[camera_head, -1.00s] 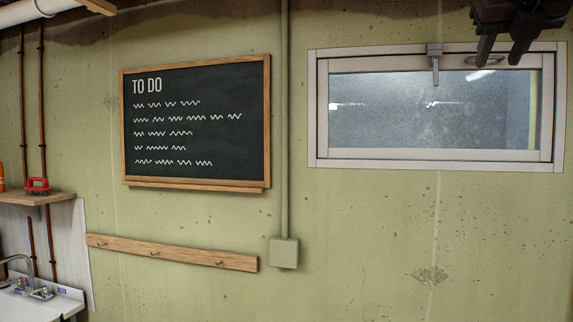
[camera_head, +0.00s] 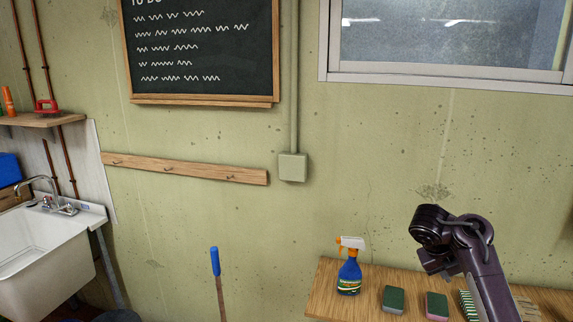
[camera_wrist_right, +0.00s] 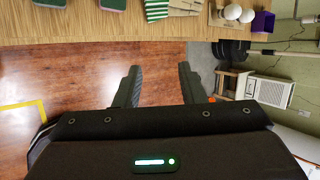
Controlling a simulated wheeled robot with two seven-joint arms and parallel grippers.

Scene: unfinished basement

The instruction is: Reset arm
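My right arm (camera_head: 465,255), dark purple-black, is bent at the right of the head view, in front of the wall and over the wooden table (camera_head: 330,280). In the right wrist view my right gripper (camera_wrist_right: 157,78) has its two dark fingers well apart, with nothing between them but the wooden floor behind. The table edge lies beyond the fingertips in that view. My left arm and left gripper are in neither view.
On the table stand a blue spray bottle (camera_head: 349,277), green sponges (camera_head: 393,298) and a striped item (camera_head: 467,304). A blue-handled pole (camera_head: 215,262) stands left of it. A white sink (camera_head: 40,245) is at far left. Floor shows below the gripper.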

